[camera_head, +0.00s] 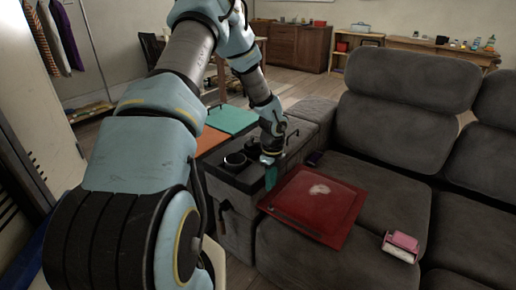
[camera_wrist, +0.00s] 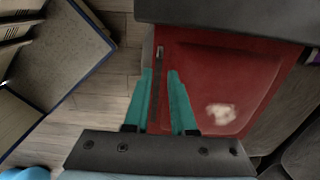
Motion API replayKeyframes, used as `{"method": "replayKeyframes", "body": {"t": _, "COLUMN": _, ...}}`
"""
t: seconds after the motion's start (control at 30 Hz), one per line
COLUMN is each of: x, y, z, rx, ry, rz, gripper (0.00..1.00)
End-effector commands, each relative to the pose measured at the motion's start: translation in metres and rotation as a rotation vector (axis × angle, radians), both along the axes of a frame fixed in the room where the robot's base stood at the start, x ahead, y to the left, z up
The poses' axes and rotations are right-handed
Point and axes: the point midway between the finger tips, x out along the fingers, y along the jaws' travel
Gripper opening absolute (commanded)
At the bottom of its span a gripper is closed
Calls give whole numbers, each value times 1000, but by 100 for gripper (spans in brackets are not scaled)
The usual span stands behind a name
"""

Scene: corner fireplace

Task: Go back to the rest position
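My gripper (camera_head: 270,178) points down beside the left edge of a red, flat, tray-like panel (camera_head: 335,207), just in front of the sofa console. In the wrist view my gripper (camera_wrist: 161,75) shows two teal fingers with a gap between them and nothing held. The red panel (camera_wrist: 240,75) lies below and beyond the fingers and has a whitish patch on it. A dark strip runs along its left side. In the wrist view the fingers overlap this side. Whether they touch it, I cannot tell.
The red panel lies on a dark grey sofa (camera_head: 470,220). A pink and white item (camera_head: 400,246) lies on the seat to its right. The console (camera_head: 238,180) with cup holders stands at the left.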

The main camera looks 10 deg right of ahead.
Motion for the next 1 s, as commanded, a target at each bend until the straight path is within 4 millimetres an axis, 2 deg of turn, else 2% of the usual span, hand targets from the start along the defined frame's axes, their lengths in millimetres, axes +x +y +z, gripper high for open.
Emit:
{"method": "replayKeyframes", "body": {"t": 0.13, "x": 0, "y": 11, "z": 18, "rx": 10, "ry": -9, "rz": 85, "gripper": 24}}
{"method": "replayKeyframes", "body": {"t": 0.27, "x": -7, "y": 41, "z": 63, "rx": 26, "ry": -28, "rz": 327, "gripper": 24}}
{"method": "replayKeyframes", "body": {"t": 0.4, "x": -25, "y": 83, "z": 121, "rx": 34, "ry": -59, "rz": 708, "gripper": 24}}
{"method": "replayKeyframes", "body": {"t": 0.47, "x": -36, "y": 100, "z": 144, "rx": 29, "ry": -70, "rz": 878, "gripper": 24}}
{"method": "replayKeyframes", "body": {"t": 0.6, "x": -67, "y": 135, "z": 193, "rx": 0, "ry": -93, "rz": 1283, "gripper": 24}}
{"method": "replayKeyframes", "body": {"t": 0.7, "x": -93, "y": 156, "z": 222, "rx": -37, "ry": -100, "rz": 1571, "gripper": 24}}
{"method": "replayKeyframes", "body": {"t": 0.8, "x": -117, "y": 172, "z": 244, "rx": -81, "ry": -95, "rz": 1826, "gripper": 24}}
{"method": "replayKeyframes", "body": {"t": 0.9, "x": -136, "y": 182, "z": 258, "rx": -121, "ry": -81, "rz": 2024, "gripper": 24}}
{"method": "replayKeyframes", "body": {"t": 1.0, "x": -149, "y": 187, "z": 265, "rx": -148, "ry": -67, "rz": 2148, "gripper": 24}}
